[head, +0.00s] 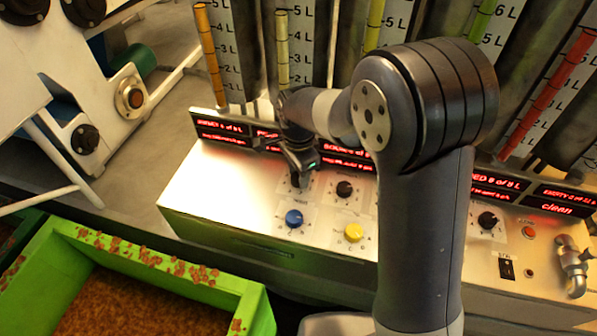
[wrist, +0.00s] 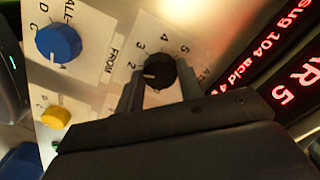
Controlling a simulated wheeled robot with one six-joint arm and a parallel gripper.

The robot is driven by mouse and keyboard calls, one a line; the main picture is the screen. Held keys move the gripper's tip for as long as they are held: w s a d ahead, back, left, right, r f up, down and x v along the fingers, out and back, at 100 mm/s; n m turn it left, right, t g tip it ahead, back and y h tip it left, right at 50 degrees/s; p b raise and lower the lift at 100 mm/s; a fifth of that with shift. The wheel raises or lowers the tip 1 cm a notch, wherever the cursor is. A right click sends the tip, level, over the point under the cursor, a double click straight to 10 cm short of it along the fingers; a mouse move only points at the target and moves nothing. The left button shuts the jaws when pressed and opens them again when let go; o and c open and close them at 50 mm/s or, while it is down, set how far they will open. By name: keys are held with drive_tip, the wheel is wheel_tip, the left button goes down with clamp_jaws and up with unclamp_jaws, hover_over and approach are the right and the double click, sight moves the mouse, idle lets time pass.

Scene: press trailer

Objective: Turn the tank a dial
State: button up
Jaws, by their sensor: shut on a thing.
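A black dial (wrist: 158,70) with a white pointer mark stands between the fingers of my gripper (wrist: 160,87) in the wrist view. The numbers 2 to 5 run around it, and the mark points to the side of the 2. The fingers are shut on the dial from both sides. Its label is mostly cut off or hidden, so I cannot read a tank name in full. In the head view my gripper (head: 297,176) reaches down onto the sloped panel, just behind the blue dial, and covers most of the held dial.
The blue dial (head: 294,218) and a yellow dial (head: 353,232) sit nearer the panel's front. Another black dial (head: 344,188) stands just to the right. Red displays (head: 222,131) and gauge tubes (head: 281,48) line the back. A green crate (head: 250,306) is at the lower left.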

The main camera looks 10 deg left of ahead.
idle(0.4)
drive_tip(key=o, duration=1)
wheel_tip(320, 180, up, 11)
drive_tip(key=shift+f, duration=0.15)
wheel_tip(320, 180, down, 11)
drive_tip(key=shift+r, duration=0.1)
drive_tip(key=shift+n, duration=0.3)
